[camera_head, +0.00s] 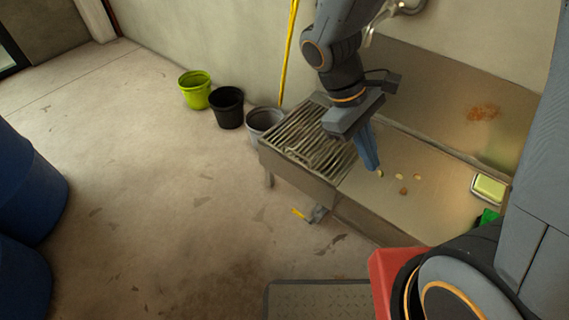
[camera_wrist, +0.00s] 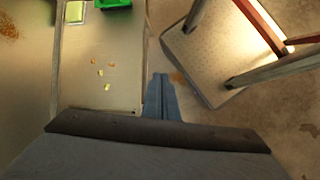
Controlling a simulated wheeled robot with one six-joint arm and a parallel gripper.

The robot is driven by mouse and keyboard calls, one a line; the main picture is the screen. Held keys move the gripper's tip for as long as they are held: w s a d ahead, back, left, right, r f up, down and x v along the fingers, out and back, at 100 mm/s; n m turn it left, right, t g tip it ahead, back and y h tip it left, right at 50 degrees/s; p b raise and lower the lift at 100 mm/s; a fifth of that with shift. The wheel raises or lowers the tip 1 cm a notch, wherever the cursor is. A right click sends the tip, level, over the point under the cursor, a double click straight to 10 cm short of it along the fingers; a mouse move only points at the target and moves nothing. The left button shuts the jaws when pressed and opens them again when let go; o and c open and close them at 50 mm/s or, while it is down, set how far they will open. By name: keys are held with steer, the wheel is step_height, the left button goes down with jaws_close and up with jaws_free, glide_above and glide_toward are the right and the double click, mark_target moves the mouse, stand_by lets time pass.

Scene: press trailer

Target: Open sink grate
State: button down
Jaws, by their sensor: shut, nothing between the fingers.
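The slatted metal grate (camera_head: 308,135) covers the left part of the long metal sink (camera_head: 405,210) in the head view. It appears to lie flat, and its right part is partly hidden behind my gripper. My gripper (camera_head: 379,173) is shut and empty, pointing down just right of the grate. In the wrist view my gripper (camera_wrist: 160,78) shows its fingers together beside the sink's edge (camera_wrist: 146,60). I cannot tell whether the fingers touch the sink or grate. The grate is not visible in the wrist view.
Several yellowish bits lie on the sink floor. A yellow sponge in a dish (camera_head: 488,188) and a green item (camera_head: 488,216) are at the sink's right. Lime (camera_head: 195,90), black (camera_head: 228,107) and grey (camera_head: 264,123) buckets stand left.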

steer(key=w+a+f+n+t+h+b, duration=0.3)
steer(key=w+a+f+n+b, duration=0.15)
steer(key=w+f+b, duration=0.45)
steer(key=w+a+f+n+t+h+b, duration=0.35)
steer(key=f+n+b, duration=0.25)
steer(key=f+b, duration=0.3)
steer(key=w+a+f+n+t+y+b, duration=0.1)
steer(key=w+a+f+n+t+b, duration=0.3)
steer(key=a+f+n+b, duration=0.25)
steer(key=w+a+f+n+t+y+b, duration=0.1)
steer(key=w+a+f+n+t+b, duration=0.3)
steer(key=a+f, duration=0.45)
steer(key=w+d+f+m+b, duration=0.1)
steer(key=w+d+b, duration=0.4)
steer(key=w, duration=0.3)
steer(key=shift+t, duration=0.45)
steer(key=shift+s+r+h, duration=0.1)
steer(key=shift+h, duration=0.15)
